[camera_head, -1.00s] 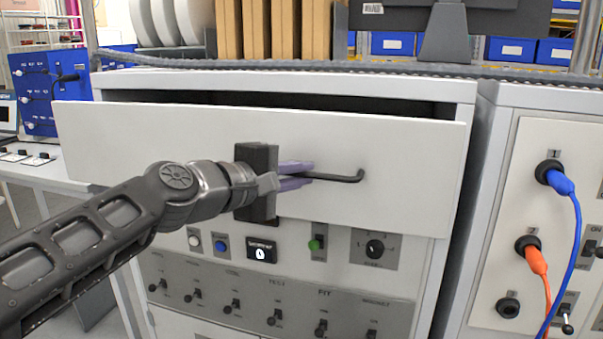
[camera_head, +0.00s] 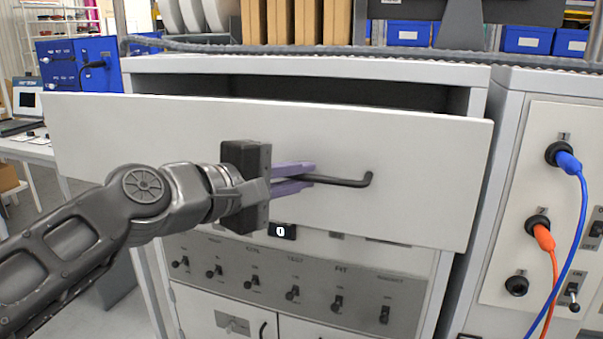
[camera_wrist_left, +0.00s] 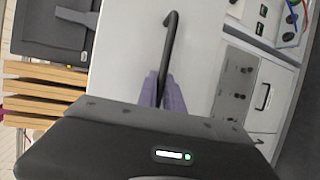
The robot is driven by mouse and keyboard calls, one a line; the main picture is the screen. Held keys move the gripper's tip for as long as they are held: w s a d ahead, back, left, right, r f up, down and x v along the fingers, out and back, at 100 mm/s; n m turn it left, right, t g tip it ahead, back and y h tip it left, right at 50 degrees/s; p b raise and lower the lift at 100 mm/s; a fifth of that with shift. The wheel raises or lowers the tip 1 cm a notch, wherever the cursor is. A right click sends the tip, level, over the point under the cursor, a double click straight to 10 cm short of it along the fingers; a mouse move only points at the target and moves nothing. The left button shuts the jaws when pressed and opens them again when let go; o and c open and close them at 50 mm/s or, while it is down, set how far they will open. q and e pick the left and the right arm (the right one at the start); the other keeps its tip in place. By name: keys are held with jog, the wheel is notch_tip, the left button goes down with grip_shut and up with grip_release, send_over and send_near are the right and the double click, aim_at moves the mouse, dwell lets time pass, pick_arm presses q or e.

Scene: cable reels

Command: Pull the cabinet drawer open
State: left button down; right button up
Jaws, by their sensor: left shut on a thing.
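The white drawer (camera_head: 420,165) of the cabinet (camera_head: 310,66) stands partly open, with a dark gap showing behind the top of its front. Its black bar handle (camera_head: 350,182) runs sideways across the front. My left gripper (camera_head: 305,179) comes in from the left with its purple fingers shut on the left part of the handle, and the right end sticks out free. The left wrist view shows the purple fingers (camera_wrist_left: 162,92) on both sides of the handle (camera_wrist_left: 169,40). The handle's left end is hidden by the gripper. My right gripper is out of view.
A switch panel (camera_head: 300,275) lies below the drawer. To the right, a second cabinet carries a blue cable (camera_head: 578,230) and an orange cable (camera_head: 550,265). Brown boards (camera_head: 295,22) and a monitor stand (camera_head: 455,25) are on top.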

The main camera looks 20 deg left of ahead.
pick_arm(q)
jog(key=shift+f, duration=0.1)
jog(key=c, duration=1.5)
grip_release()
jog(key=b+v, duration=0.1)
jog(key=v, duration=0.6)
jog(key=shift+s, duration=0.4)
jog(key=shift+a, duration=0.25)
